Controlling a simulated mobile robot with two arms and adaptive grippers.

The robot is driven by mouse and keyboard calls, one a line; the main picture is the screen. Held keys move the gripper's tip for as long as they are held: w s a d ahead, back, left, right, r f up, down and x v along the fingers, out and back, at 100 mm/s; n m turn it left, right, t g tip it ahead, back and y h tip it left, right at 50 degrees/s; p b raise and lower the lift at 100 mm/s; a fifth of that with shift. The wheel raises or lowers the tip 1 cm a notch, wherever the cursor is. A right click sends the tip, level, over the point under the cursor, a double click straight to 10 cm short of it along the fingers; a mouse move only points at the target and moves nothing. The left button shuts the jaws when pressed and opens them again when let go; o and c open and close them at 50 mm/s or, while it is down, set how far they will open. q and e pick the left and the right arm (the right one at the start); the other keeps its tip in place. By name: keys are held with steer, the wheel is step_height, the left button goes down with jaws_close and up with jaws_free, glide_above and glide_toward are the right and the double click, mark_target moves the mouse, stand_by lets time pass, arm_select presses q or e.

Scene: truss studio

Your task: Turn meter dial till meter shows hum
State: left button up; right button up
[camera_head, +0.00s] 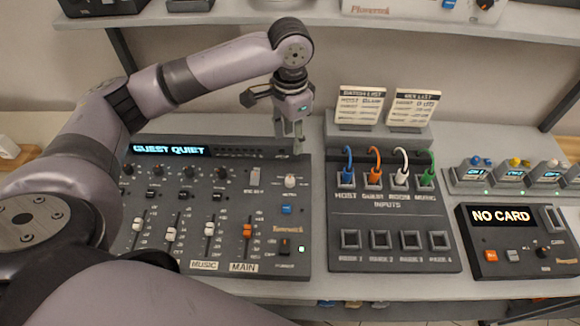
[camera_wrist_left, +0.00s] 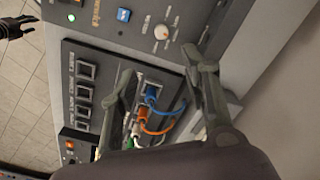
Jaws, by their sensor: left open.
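The meter dial (camera_head: 290,181) is a small white knob at the upper right of the grey mixing console, under the gripper. It also shows in the left wrist view (camera_wrist_left: 162,32), beyond the fingertips. The meter display (camera_head: 168,150) at the console's upper left reads "GUEST QUIET" in blue letters. My left gripper (camera_head: 289,134) points down over the console's back right edge, behind and above the dial. Its two fingers (camera_wrist_left: 161,63) are apart with nothing held between them. A dark gripper, seemingly my right (camera_wrist_left: 16,27), shows small at the wrist view's left edge; its jaw state is unclear.
A patch panel (camera_head: 385,262) with blue, orange, white and green cables stands right of the console. A blue button (camera_head: 287,209) and an orange fader (camera_head: 247,231) lie in front of the dial. Two list cards (camera_head: 361,106) stand behind the panel. A "NO CARD" unit (camera_head: 503,216) is at far right.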

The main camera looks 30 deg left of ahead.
mark_target(290, 180)
arm_select(q)
step_height(290, 180, down, 16)
steer(key=shift+a+r+p, duration=0.1)
steer(key=shift+r+p, duration=0.05)
steer(key=shift+p, duration=1.1)
steer(key=shift+f, duration=0.5)
steer(key=shift+c, duration=0.6)
jaws_close()
